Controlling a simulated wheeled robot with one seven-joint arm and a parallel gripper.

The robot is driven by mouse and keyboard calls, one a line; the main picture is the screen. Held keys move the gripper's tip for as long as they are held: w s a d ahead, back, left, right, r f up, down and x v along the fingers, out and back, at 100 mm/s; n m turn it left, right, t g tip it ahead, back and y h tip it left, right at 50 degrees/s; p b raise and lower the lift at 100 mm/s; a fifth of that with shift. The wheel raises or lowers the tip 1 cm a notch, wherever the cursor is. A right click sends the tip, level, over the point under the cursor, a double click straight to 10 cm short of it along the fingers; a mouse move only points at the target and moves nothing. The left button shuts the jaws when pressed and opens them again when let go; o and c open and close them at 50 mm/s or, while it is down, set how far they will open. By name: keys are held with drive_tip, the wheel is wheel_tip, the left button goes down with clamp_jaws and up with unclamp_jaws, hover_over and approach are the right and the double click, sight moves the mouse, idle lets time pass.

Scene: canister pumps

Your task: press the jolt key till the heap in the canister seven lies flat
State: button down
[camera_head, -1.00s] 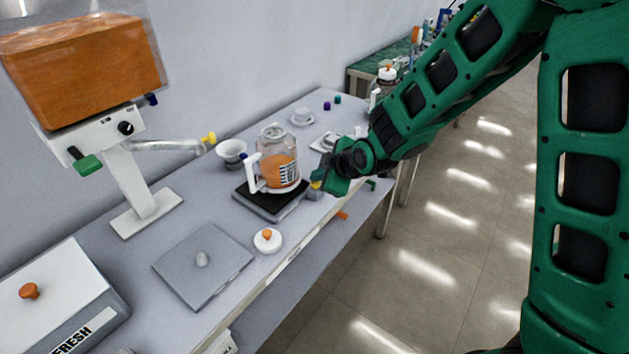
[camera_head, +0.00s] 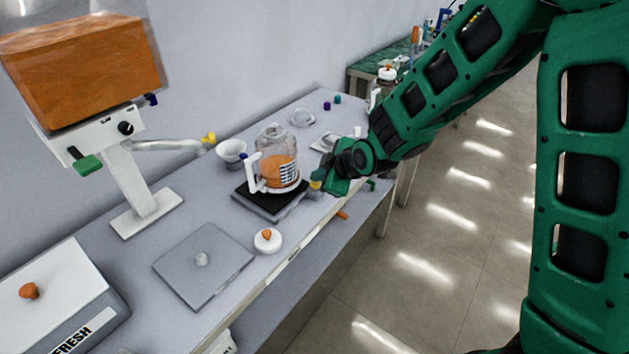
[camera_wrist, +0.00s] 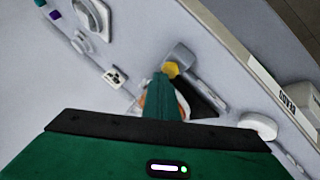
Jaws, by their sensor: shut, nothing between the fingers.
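A clear canister (camera_head: 277,172) with a white handle and a label stands on a black plate (camera_head: 249,204) in the head view. It holds orange powder; the label's number is too small to read, and I cannot tell how level the powder's top is. The yellow key (camera_wrist: 171,69) sits on a small grey block (camera_wrist: 180,54) beside the plate; it also shows in the head view (camera_head: 315,185). My gripper (camera_head: 326,185) is shut and empty, its tip right at the yellow key. In the wrist view, my fingers hide most of the canister; contact with the key is unclear.
A dispenser with an orange-filled hopper (camera_head: 85,65) and a yellow-tipped spout (camera_head: 208,138) stands left. A white bowl (camera_head: 231,150), a white lid with an orange knob (camera_head: 267,240) and a grey plate (camera_head: 203,262) lie near the canister. The table's front edge is close to my gripper.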

sight(318, 185)
drive_tip(key=shift+r, duration=0.9)
wheel_tip(318, 185, up, 5)
idle(0.4)
idle(0.5)
